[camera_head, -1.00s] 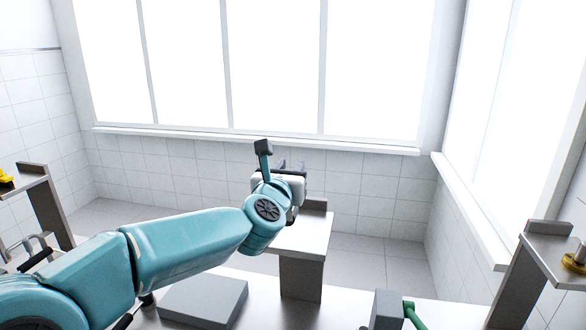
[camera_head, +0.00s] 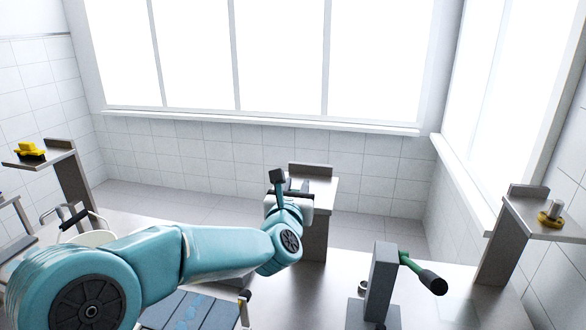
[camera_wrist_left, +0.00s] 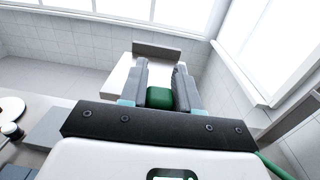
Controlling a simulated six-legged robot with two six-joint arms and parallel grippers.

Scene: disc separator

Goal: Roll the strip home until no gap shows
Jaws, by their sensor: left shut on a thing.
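My left gripper (camera_head: 297,186) reaches out in front of the middle shelf. In the left wrist view its two grey fingers (camera_wrist_left: 161,76) are shut on a green block-like piece (camera_wrist_left: 160,98). In the head view the fingers are small and the green piece cannot be made out. A grey upright block (camera_head: 381,282) stands on the bench to the right of my left arm, with a green and black crank-like handle (camera_head: 420,272) on it. I cannot pick out the strip or any gap with certainty. My right gripper is not in view.
The middle shelf (camera_head: 322,197) stands behind my left gripper. A yellow piece (camera_head: 30,149) sits on the left shelf, a brass disc with a peg (camera_head: 550,214) on the right one. A white bucket (camera_head: 92,238) and a grey-blue slatted panel (camera_head: 190,312) lie near my arm.

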